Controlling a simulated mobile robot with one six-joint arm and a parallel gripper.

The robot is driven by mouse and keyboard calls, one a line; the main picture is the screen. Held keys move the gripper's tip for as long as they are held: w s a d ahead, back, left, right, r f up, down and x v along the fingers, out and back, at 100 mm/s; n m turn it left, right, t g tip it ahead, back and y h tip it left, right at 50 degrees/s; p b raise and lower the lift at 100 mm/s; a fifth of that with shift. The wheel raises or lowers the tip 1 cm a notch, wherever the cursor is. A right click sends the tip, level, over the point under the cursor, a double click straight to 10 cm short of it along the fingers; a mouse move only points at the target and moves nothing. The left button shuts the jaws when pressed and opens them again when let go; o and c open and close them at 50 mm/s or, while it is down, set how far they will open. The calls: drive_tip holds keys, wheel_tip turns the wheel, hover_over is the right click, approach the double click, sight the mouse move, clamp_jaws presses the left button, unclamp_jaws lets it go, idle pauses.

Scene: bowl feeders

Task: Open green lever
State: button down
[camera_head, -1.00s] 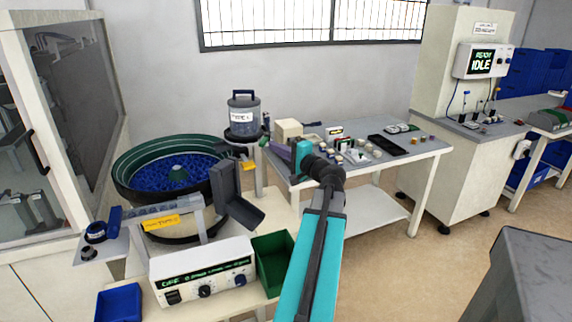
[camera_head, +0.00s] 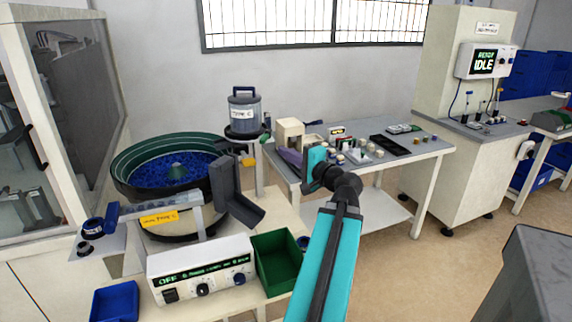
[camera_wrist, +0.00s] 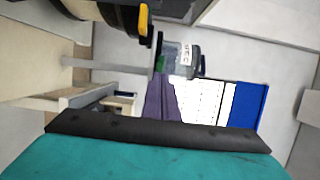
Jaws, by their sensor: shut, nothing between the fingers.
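The green lever (camera_head: 265,138) is a small piece at the right of the grey lidded hopper (camera_head: 244,112), below its jar. In the wrist view the green piece (camera_wrist: 160,62) shows beside the labelled jar (camera_wrist: 180,52). My gripper (camera_head: 279,150) has purple fingers, partly hidden behind my teal wrist in the head view. It is just right of and below the lever in that view. In the wrist view my gripper (camera_wrist: 159,79) is shut and empty, with its tips just short of the green piece. I cannot tell whether they touch.
A yellow handle (camera_head: 248,161) juts out left of my gripper, by the grey chute (camera_head: 225,185). The bowl feeder (camera_head: 125,190) stands to the left. A table (camera_head: 425,152) with small parts and a black tray (camera_head: 389,145) lies behind my arm. A green bin (camera_head: 277,262) sits at the front.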

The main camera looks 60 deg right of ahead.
drive_tip(key=b, duration=0.1)
drive_tip(key=a+b, duration=0.1)
drive_tip(key=b, duration=0.1)
drive_tip(key=shift+s+a+f, duration=0.2)
drive_tip(key=shift+s, duration=0.2)
drive_tip(key=b, duration=0.3)
drive_tip(key=a+b, duration=0.1)
drive_tip(key=b, duration=0.3)
drive_tip(key=shift+s+a, duration=0.25)
drive_tip(key=shift+s, duration=0.15)
drive_tip(key=shift+s+a+r+b, duration=0.15)
drive_tip(key=shift+a+b, duration=0.1)
drive_tip(key=shift+b, duration=0.6)
